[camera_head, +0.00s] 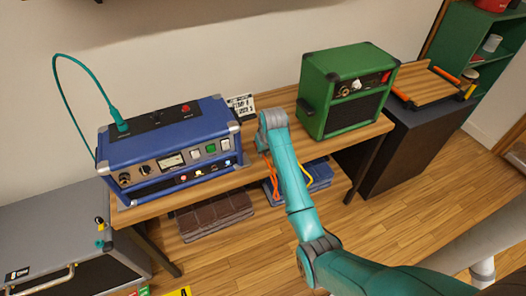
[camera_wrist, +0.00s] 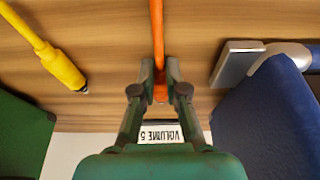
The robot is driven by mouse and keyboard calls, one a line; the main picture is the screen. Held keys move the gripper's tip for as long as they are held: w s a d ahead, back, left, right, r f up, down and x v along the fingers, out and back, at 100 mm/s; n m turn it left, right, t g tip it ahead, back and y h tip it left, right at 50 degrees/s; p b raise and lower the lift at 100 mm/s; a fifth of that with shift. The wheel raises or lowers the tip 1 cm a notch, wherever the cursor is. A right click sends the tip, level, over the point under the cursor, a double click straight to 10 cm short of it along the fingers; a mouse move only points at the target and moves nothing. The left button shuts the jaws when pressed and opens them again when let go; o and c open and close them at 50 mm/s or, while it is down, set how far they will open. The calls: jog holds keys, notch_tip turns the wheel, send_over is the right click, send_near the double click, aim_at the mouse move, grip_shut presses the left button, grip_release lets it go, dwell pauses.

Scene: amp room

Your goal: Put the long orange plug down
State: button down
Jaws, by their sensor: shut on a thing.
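My gripper (camera_wrist: 161,78) is shut on the long orange plug (camera_wrist: 157,35), which lies between the fingertips in the wrist view. The plug's lower end shows just past the fingers, and its other end runs out of the top of the view. The wooden table top is behind it; I cannot tell whether the plug touches it. In the head view my arm's end is over the table between the two amplifiers, and the fingers are hidden. Orange cable (camera_head: 273,182) shows below the table's front edge.
A yellow plug (camera_wrist: 62,67) lies beside my gripper. The blue amplifier (camera_head: 170,150), with a teal cable (camera_head: 84,65), and the green amplifier (camera_head: 345,90) flank it. A "VOLUME 5" card (camera_wrist: 162,133) stands behind. A wooden tray (camera_head: 422,84) sits further right.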

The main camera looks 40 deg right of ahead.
jog(key=c, duration=1.2)
grip_release()
jog(key=shift+r, duration=0.1)
jog(key=v, duration=1.2)
jog(key=shift+s, duration=0.1)
